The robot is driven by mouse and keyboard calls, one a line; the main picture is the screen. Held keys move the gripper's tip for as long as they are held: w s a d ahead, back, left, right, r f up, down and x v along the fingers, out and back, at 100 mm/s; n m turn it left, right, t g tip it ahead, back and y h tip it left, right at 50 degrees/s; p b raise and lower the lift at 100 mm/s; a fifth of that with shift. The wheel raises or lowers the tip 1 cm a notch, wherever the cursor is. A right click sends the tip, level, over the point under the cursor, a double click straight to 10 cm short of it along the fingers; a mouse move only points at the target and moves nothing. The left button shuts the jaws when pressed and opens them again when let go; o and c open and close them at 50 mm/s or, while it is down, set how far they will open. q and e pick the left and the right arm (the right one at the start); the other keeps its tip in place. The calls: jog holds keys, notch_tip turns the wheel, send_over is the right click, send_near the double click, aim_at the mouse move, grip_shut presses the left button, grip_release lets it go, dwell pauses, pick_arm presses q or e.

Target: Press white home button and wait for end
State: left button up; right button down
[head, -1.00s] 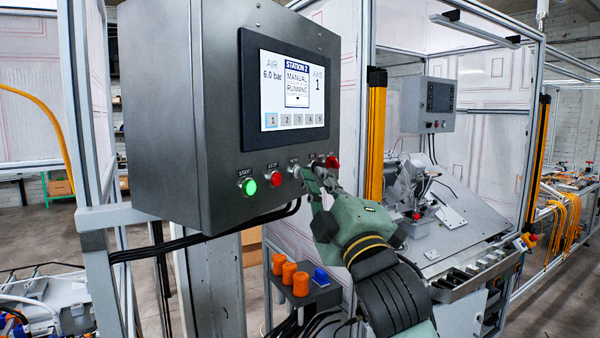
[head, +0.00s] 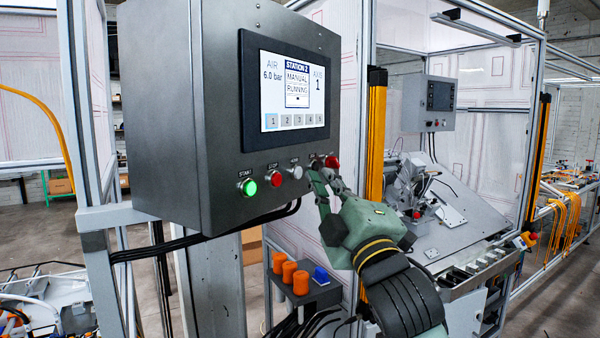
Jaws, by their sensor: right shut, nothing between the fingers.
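The white home button (head: 295,172) is on the lower front of the dark grey control box (head: 215,190), right of the red stop button (head: 270,176), and shows uncovered. My right gripper (head: 322,172) is shut and empty. Its fingertips are just right of the white button, apart from it in the picture, and partly cover the controls there. The screen (head: 292,92) reads "STATION 2", "MANUAL RUNNING", axis 1 and air 6.0 bar. The start button (head: 248,187) glows green. My left gripper is not in view.
A larger red button (head: 332,161) is at the box's right end, close to my fingers. A yellow post (head: 376,140) and the machine's tilted metal plate (head: 465,235) stand behind my right arm. A small stand with orange cups (head: 300,282) is below.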

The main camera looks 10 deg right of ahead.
jog(key=shift+d, duration=0.1)
jog(key=s+d, duration=0.3)
jog(key=shift+s+d+p, duration=0.15)
jog(key=shift+d+p, duration=0.15)
jog(key=shift+p, duration=0.1)
dwell(0.5)
